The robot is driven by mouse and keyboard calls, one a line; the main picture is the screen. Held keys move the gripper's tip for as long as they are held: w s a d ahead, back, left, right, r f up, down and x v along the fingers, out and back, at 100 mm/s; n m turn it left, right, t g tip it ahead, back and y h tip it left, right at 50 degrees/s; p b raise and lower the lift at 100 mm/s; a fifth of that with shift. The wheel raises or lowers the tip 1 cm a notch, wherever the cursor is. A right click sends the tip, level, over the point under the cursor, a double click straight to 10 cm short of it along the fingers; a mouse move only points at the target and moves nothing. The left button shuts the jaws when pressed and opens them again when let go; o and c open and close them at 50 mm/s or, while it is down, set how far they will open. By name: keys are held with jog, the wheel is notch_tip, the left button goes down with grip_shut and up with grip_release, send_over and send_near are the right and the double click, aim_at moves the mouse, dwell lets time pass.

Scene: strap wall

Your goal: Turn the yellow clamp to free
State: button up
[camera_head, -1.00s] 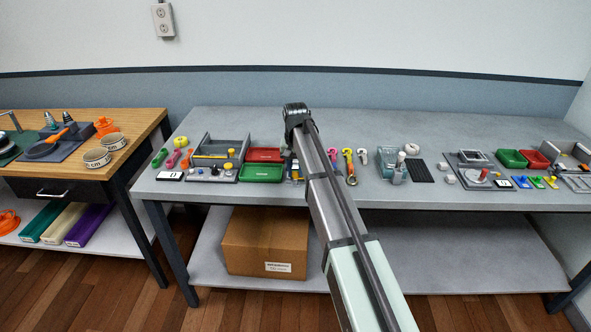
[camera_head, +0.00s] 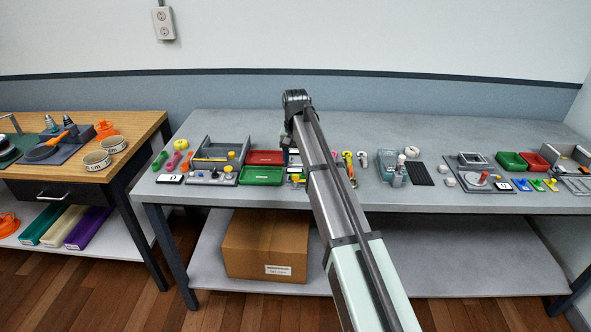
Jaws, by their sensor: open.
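No thing is clearly recognisable as the clamp at this size. One yellow piece is a hook-like part (camera_head: 348,158) on the grey bench, just right of my arm and partly behind it. Another is a small yellow piece (camera_head: 551,184) at the bench's right front, beside a blue piece (camera_head: 521,184) and a green piece (camera_head: 537,184). My arm reaches up over the middle of the bench and its dark joint (camera_head: 296,98) is at the top. My gripper does not show; the arm hides what lies beyond it.
A red tray (camera_head: 265,157) and a green tray (camera_head: 262,176) lie left of my arm, beside a grey open box (camera_head: 218,164). The bench's back strip (camera_head: 430,125) is clear.

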notch_tip(320, 180, up, 9)
jog(key=shift+f, duration=0.15)
dwell(0.4)
